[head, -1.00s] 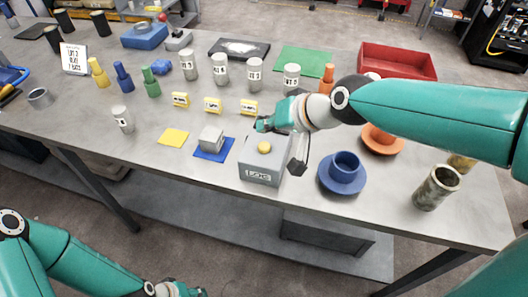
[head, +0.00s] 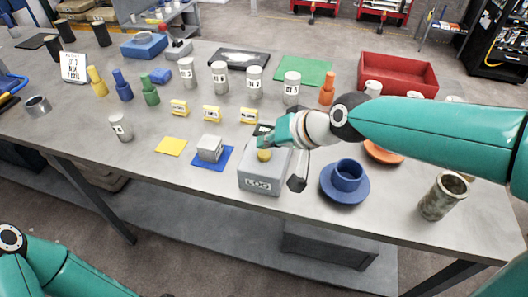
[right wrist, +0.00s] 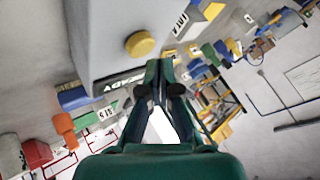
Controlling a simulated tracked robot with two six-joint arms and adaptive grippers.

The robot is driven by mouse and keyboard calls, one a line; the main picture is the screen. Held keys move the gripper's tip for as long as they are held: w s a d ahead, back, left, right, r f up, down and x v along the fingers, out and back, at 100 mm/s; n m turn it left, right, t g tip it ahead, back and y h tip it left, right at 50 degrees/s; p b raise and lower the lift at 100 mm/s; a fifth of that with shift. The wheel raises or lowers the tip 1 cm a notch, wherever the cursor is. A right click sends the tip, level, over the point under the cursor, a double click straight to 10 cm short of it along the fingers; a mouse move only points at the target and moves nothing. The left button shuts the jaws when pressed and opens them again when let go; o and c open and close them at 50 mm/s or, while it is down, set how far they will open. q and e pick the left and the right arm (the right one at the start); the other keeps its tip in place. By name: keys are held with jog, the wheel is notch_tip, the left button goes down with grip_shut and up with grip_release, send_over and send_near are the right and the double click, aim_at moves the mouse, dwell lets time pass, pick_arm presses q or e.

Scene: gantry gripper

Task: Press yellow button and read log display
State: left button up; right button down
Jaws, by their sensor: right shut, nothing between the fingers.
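The grey box (head: 262,184) marked LOG stands near the table's front edge. Its round yellow button (head: 264,155) is on top, and it also shows in the right wrist view (right wrist: 140,44). My right gripper (head: 266,141) is shut and empty, just behind the button in the head view. In the right wrist view, its fingertips (right wrist: 160,66) are beside the box, a small gap from the button in the picture; I cannot tell whether they touch anything. A dark strip with partly hidden light lettering (right wrist: 118,82) shows at the box's edge. My left gripper is out of view.
A blue cup on a saucer (head: 346,180) stands right of the box. A grey block (head: 210,147) on a blue square is to its left. Yellow labelled blocks (head: 248,116) and white labelled cylinders (head: 254,82) stand behind. A metal cup (head: 441,195) is at the right.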

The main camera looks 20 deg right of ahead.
aim_at(267, 154)
jog(key=shift+f, duration=0.1)
dwell(0.7)
jog(key=shift+f+b, duration=0.3)
jog(key=shift+b, duration=0.1)
jog(key=shift+f+b, duration=0.55)
dwell(0.6)
jog(key=shift+r, duration=0.1)
jog(key=shift+r+p, duration=0.85)
jog(key=shift+r, duration=0.05)
notch_tip(267, 154, up, 5)
jog(key=p, duration=0.4)
dwell(0.9)
